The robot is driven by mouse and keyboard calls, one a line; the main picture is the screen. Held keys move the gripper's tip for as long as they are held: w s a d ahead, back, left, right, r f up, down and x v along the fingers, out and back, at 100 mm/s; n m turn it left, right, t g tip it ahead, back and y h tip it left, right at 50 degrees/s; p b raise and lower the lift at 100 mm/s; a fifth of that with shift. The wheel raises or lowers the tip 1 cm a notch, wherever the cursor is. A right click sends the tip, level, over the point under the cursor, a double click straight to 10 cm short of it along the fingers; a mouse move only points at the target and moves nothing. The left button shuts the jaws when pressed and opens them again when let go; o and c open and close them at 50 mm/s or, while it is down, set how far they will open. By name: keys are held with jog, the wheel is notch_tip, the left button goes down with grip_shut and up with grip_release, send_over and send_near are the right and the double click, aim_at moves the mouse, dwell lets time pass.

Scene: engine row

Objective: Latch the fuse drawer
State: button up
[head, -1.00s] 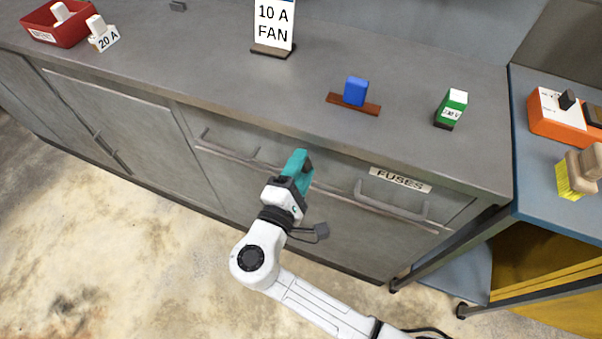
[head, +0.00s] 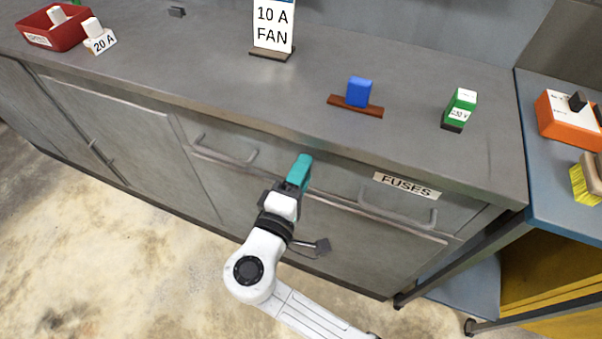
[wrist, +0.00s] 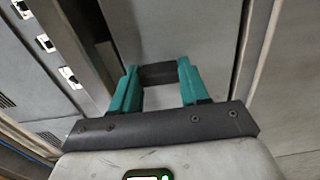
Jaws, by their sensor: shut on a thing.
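The fuse drawer (head: 340,185) is a grey drawer front under the worktop with a FUSES label (head: 406,186) and a bar handle (head: 398,211) at its right. It looks nearly flush with the cabinet; a small gap cannot be told. No latch can be made out. My gripper (head: 300,170) has teal fingers and is left of the label, near the drawer front. In the wrist view my gripper (wrist: 158,80) is shut on a dark block (wrist: 158,74) that spans between the fingertips. In the head view the block is hidden, and I cannot tell whether it touches the drawer.
Another bar handle (head: 224,152) is to the left. On the worktop stand a blue block (head: 358,92) on a brown strip, a green block (head: 460,110), a 10 A FAN sign (head: 273,25) and a red tray (head: 55,30). A blue bench (head: 550,180) stands at right. The floor in front is clear.

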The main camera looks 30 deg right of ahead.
jog(key=o, duration=1.1)
jog(key=shift+c, duration=0.2)
jog(key=v, duration=1)
jog(key=shift+s+a, duration=0.25)
jog(key=shift+a, duration=0.05)
